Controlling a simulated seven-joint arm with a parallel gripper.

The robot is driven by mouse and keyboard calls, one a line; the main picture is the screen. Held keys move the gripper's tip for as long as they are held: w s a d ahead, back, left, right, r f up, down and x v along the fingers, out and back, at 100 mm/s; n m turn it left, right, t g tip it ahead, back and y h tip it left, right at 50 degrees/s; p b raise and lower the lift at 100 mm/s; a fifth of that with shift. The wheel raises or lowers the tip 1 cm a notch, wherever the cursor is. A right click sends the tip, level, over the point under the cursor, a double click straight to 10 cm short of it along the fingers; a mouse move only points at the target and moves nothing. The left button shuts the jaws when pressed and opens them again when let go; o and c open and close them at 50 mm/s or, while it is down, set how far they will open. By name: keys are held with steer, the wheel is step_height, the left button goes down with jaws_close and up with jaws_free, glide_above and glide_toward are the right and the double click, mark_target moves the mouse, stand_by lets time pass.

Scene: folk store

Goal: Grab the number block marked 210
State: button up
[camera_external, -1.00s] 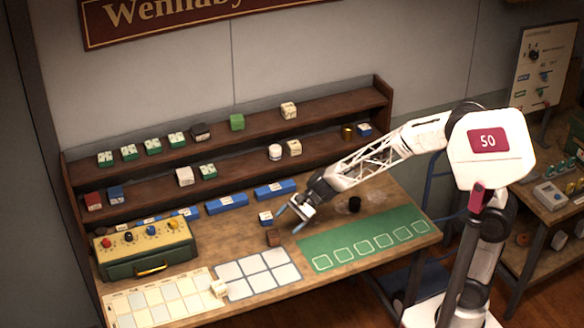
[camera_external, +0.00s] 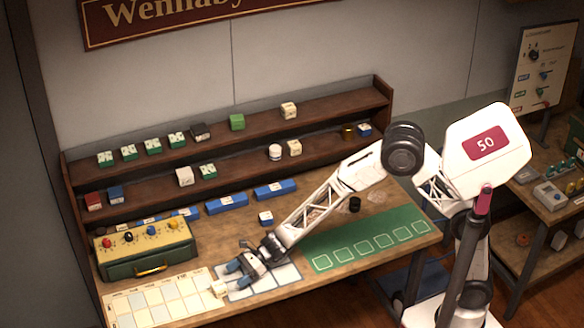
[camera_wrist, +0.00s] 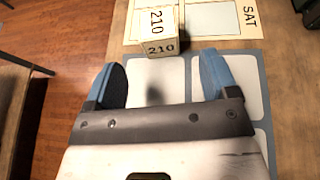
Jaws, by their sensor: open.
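The number block marked 210 (camera_wrist: 158,30) is a small cream cube with dark 210 figures on two faces in the wrist view. It sits at the edge of the calendar card, beside the grey-blue mat. In the external view the block (camera_external: 218,288) is small and lies just left of my gripper (camera_external: 234,275). My gripper also shows in the wrist view (camera_wrist: 166,80), with its two blue fingers spread apart and nothing between them. The block is just beyond the fingertips, roughly in line with the gap between them, and does not appear held.
The calendar card (camera_external: 140,305) and the grey-blue mat (camera_external: 284,280) lie flat on the workbench. A green and yellow box with knobs (camera_external: 146,250) stands behind the card. A green mat (camera_external: 325,258) lies to the right. Shelves of small blocks stand at the back.

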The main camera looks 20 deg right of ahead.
mark_target(221, 287)
steer(key=shift+x, duration=1.25)
steer(key=shift+a, duration=0.15)
steer(key=shift+x, duration=2.45)
steer(key=shift+f, duration=0.15)
steer(key=c, duration=1)
